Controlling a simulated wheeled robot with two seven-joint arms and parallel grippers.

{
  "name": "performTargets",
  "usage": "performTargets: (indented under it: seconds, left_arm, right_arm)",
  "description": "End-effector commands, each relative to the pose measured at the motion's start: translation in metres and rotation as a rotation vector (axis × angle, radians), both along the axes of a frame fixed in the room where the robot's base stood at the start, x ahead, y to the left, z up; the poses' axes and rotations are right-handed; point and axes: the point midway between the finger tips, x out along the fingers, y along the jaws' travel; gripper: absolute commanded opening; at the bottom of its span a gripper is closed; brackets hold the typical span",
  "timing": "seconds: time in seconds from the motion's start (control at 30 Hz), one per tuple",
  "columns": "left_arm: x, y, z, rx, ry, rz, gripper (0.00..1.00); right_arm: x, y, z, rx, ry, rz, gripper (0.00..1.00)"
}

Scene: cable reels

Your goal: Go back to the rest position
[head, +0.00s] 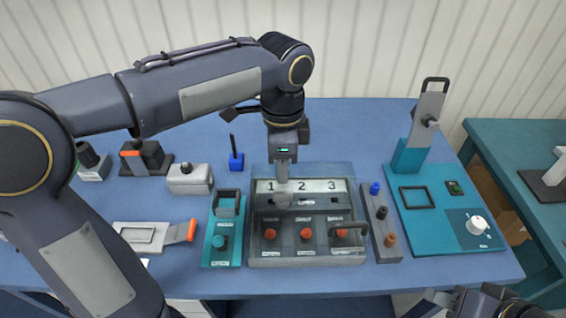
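My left arm reaches in from the left, and its gripper (283,186) points down over the grey panel box (258,225) marked 1, 2, 3. The fingers are seen edge-on as one narrow grey shape in front of the number strip (318,186), between 1 and 2. A rounded grey piece (283,201) shows right below the fingertips; I cannot tell whether they touch or hold it. My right gripper (436,299) is only partly in view at the bottom right edge, low in front of the table, and its finger opening is unclear.
The blue table (340,120) also carries a teal station (448,243) with an upright handled plate (428,112) at right, a teal block (223,245), a grey strip with knobs (380,222), and several small fixtures at left. Another teal table (510,140) stands at far right.

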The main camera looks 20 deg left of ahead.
Motion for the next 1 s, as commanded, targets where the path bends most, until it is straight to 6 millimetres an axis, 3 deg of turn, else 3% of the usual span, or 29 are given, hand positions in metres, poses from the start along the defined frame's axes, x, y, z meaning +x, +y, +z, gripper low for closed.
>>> performTargets:
  seconds: [0.23, 0.37, 0.53, 0.7, 0.83, 1.0]
  left_arm:
    - [-0.001, 0.002, 0.0, -0.002, -0.001, 0.007, 0.33]
    - [-0.013, 0.017, 0.001, -0.032, -0.023, 0.101, 0.33]
    - [-0.057, 0.058, -0.006, -0.151, -0.079, 0.428, 0.33]
    - [-0.108, 0.085, -0.027, -0.327, -0.128, 0.837, 0.33]
    - [-0.139, 0.093, -0.046, -0.462, -0.152, 1.111, 0.33]
    - [-0.161, 0.092, -0.065, -0.591, -0.164, 1.34, 0.33]
  right_arm:
    - [0.0, 0.0, 0.0, 0.0, 0.0, 0.0, 0.36]
    - [0.0, 0.0, 0.0, 0.0, 0.0, 0.0, 0.36]
    - [0.0, 0.0, 0.0, 0.0, 0.0, 0.0, 0.36]
    - [0.0, 0.0, 0.0, 0.0, 0.0, 0.0, 0.36]
    - [0.0, 0.0, 0.0, 0.0, 0.0, 0.0, 0.36]
    - [0.0, 0.0, 0.0, 0.0, 0.0, 0.0, 0.36]
